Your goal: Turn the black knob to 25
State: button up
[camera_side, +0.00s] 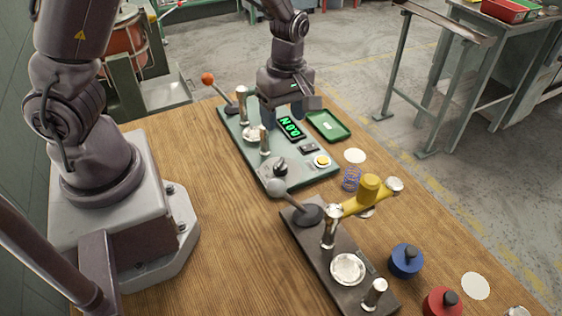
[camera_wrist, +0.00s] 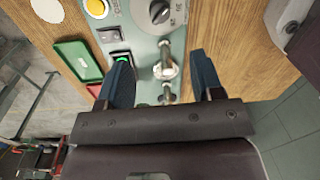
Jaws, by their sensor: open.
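The black knob (camera_side: 280,168) sits at the near end of the pale green panel (camera_side: 262,178). In the wrist view the knob (camera_wrist: 159,12) is at the top edge, with a light pointer line and small markings beside it that I cannot read. My gripper (camera_side: 283,114) is over the far part of the panel, beside the lit green display (camera_side: 291,127), well away from the knob. In the wrist view my gripper (camera_wrist: 163,78) has its two blue fingers wide apart. A metal post (camera_wrist: 166,68) shows between them; nothing is held.
A yellow button (camera_side: 322,161) and green tray (camera_side: 328,126) lie right of the knob and display. Metal posts and an orange-tipped lever (camera_side: 208,78) stand on the panel. A grey-ball lever (camera_side: 277,187) rises close to the knob. A dark fixture (camera_side: 318,262) stands nearer, with a yellow part (camera_side: 369,188).

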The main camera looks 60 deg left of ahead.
aim_at(281, 161)
jog(key=shift+n, duration=0.4)
jog(key=f, duration=1.3)
jog(key=shift+s+d, duration=0.1)
jog(key=shift+s, duration=0.25)
jog(key=c, duration=0.9)
